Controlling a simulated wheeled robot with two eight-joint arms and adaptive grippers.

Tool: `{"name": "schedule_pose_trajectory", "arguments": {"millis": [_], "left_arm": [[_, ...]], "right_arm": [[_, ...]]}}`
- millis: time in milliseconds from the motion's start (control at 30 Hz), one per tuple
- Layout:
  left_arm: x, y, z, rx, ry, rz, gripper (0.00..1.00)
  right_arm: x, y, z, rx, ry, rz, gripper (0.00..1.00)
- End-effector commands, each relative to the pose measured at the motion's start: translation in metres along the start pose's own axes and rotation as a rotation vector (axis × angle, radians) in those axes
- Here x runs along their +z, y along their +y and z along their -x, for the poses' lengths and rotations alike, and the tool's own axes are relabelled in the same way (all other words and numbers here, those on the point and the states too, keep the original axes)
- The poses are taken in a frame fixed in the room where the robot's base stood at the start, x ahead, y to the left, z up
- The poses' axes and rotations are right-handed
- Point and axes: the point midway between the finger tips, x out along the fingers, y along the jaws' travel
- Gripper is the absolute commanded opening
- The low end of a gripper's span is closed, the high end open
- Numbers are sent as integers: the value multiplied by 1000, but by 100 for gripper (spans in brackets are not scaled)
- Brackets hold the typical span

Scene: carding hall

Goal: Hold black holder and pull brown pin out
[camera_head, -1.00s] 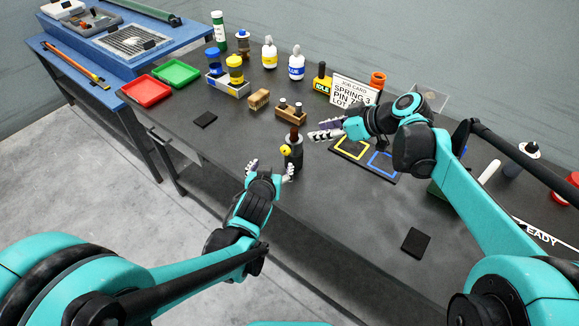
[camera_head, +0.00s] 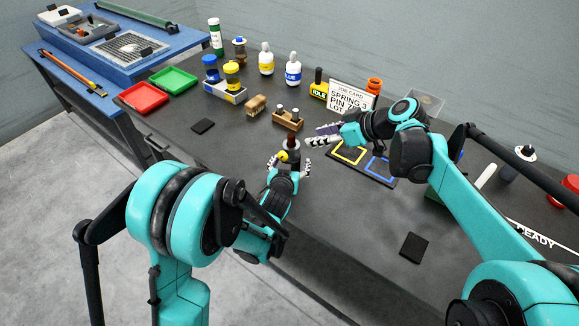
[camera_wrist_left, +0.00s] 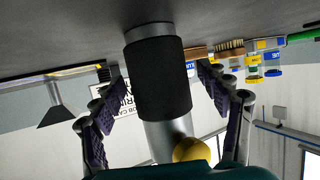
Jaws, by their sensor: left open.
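The black holder (camera_head: 293,157) stands upright on the dark bench, with a yellow knob (camera_head: 283,156) on its side. The brown pin (camera_head: 292,143) sticks up from its top. In the left wrist view, which is upside down, the holder (camera_wrist_left: 162,85) is a black sleeve between grey ends, and the pin is not seen. My left gripper (camera_head: 289,165) is open, its fingers on either side of the holder, with gaps showing in the wrist view (camera_wrist_left: 155,125). My right gripper (camera_head: 316,135) is open and empty, just right of the pin, its fingertips pointing left.
A wooden block with small posts (camera_head: 287,119) and a brush (camera_head: 256,105) lie behind the holder. A job card (camera_head: 352,97) stands behind my right gripper. A mat with yellow and blue squares (camera_head: 364,161) lies right of the holder.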

Motion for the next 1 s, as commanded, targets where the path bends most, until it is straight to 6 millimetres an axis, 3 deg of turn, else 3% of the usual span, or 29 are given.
{"name": "schedule_pose_trajectory", "arguments": {"millis": [300, 567, 600, 767, 800, 1000], "left_arm": [[0, 0, -3, 0, 0, 0, 73], [0, 0, -3, 0, 0, -1, 4], [0, 0, -3, 0, 0, -1, 47], [0, 0, -3, 0, -1, -1, 5], [0, 0, -3, 0, -1, -1, 0], [0, 0, -3, 0, -1, -1, 0]], "right_arm": [[0, 0, 0, 0, 0, 0, 34], [0, 0, 0, 0, 0, 0, 34], [0, 0, 0, 0, 0, 0, 34], [0, 0, 0, 0, 0, 0, 34], [0, 0, 0, 0, 0, 0, 34], [0, 0, 0, 0, 0, 0, 34]]}}
